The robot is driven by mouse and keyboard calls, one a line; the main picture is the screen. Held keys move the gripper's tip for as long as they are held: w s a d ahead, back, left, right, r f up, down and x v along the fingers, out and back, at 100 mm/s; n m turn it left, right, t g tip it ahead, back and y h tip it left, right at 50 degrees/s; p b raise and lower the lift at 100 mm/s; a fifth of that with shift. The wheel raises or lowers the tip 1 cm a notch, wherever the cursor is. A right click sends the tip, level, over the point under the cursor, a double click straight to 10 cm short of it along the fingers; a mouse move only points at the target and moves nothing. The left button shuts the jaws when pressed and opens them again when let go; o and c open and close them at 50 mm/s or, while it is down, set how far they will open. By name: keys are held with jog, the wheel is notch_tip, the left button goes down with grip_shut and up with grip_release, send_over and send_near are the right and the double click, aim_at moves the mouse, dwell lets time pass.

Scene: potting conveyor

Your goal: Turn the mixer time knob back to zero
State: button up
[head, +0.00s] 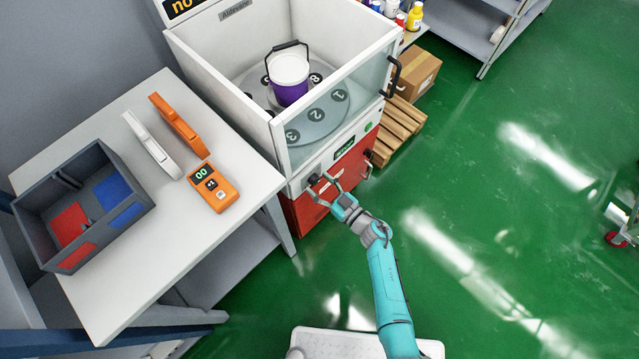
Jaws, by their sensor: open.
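The mixer (285,165) is a white cabinet with a clear front window and a red lower door. A small dark knob (314,179) sits low at the left of its front panel. My gripper (325,185) is open, with its fingers spread close to the knob. I cannot tell whether a finger touches the knob. The knob's pointer and scale marks are too small to read. A small green display (345,147) and a green button (368,127) lie further right on the panel.
A purple bucket (289,90) stands on the numbered turntable (325,122) inside the mixer. The white table (150,245) at left holds a grey bin (140,215), an orange meter (213,187) and two bracket-like tools. A pallet (400,130) stands right of the mixer.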

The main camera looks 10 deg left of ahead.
jog(key=shift+w+a, duration=0.15)
jog(key=shift+a, duration=0.05)
jog(key=c, duration=1.1)
jog(key=shift+c, duration=0.2)
